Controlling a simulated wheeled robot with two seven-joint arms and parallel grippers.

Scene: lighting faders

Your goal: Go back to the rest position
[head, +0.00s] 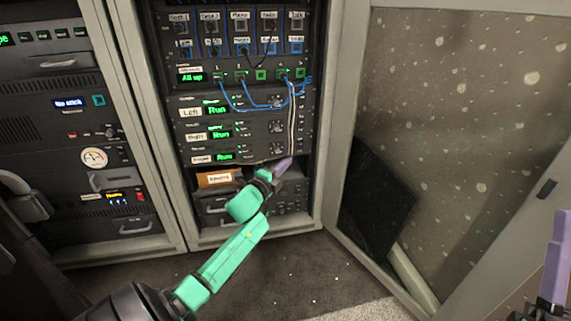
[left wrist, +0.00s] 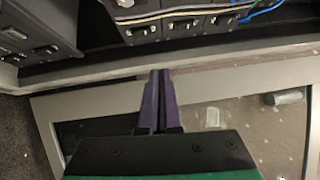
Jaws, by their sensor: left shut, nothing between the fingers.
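My left gripper (head: 284,165) is in front of the lower part of the open rack cabinet, just below the lowest of the modules with green "Run" displays (head: 221,134). Its purple fingers are together with nothing between them, and they also show closed in the left wrist view (left wrist: 160,76). I cannot tell whether the fingertips touch the rack. My right gripper (head: 556,262) shows only in part at the right edge of the head view, its purple fingers pointing up. Whether it is open is unclear.
Blue cables (head: 250,103) hang across the rack front above my left gripper. A cardboard box (head: 219,177) sits on a lower shelf. The cabinet door (head: 450,130) stands open at the right, with a dark panel (head: 377,200) leaning by it. Carpeted floor (head: 300,268) is free in front.

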